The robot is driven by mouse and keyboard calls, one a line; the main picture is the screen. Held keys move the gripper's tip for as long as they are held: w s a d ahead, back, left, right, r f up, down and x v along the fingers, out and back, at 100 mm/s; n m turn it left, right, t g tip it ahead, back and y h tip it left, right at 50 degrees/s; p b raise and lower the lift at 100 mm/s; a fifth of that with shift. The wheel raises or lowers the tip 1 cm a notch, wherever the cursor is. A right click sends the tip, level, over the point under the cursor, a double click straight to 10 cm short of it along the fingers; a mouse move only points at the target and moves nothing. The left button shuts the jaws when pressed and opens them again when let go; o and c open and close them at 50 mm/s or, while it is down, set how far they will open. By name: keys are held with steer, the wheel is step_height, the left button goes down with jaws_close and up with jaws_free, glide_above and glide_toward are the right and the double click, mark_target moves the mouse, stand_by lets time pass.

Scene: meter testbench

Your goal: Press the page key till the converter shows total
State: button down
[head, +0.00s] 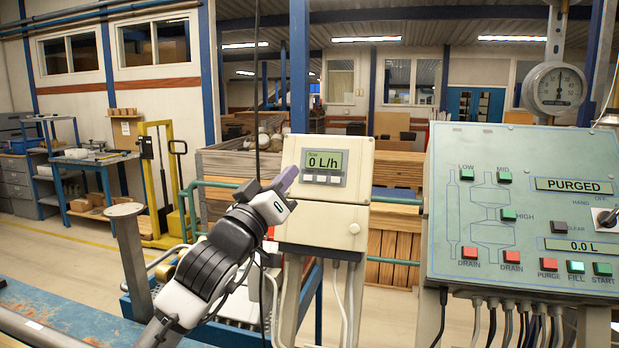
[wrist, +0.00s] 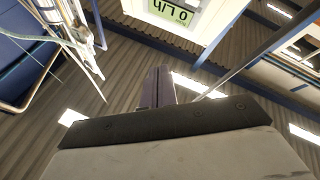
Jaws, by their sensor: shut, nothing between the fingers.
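A row of small pale keys (head: 321,178) sits under the display; which is the page key I cannot tell. My gripper (head: 288,177) is shut and empty, its purple-grey fingertips just left of the keys. I cannot tell whether they touch the box. In the wrist view my shut fingers (wrist: 157,82) point up towards the upside-down display (wrist: 172,12).
A grey-green control panel (head: 478,215) with coloured buttons, reading "PURGED" and "0.0 L", stands at the right. A round dial gauge (head: 556,88) is above it. Cables hang below both boxes. A green pipe (head: 400,199) runs behind the converter. A grey post (head: 131,255) stands left of my arm.

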steer(key=shift+w, duration=0.1)
glide_toward(314, 166)
steer(key=shift+r+x, duration=0.25)
steer(key=shift+x, duration=1.6)
stand_by(0.8)
steer(key=shift+w+d+f, duration=0.1)
steer(key=shift+w+f, duration=0.05)
steer(key=shift+w, duration=0.15)
steer(key=shift+w+d+f, duration=0.1)
steer(key=shift+w, duration=0.25)
stand_by(0.6)
stand_by(0.3)
steer(key=shift+s+r, duration=0.25)
steer(key=shift+s, duration=0.5)
steer(key=shift+s+a+r+b, duration=0.1)
steer(key=shift+s+a+r, duration=0.2)
steer(key=shift+s, duration=0.45)
steer(key=shift+s+a+r+b, duration=0.1)
steer(key=shift+s+a+r, duration=0.15)
steer(key=shift+s, duration=0.5)
steer(key=shift+s+a+r+b, duration=0.1)
steer(key=shift+s+a+r, duration=0.25)
steer(key=shift+s, duration=0.4)
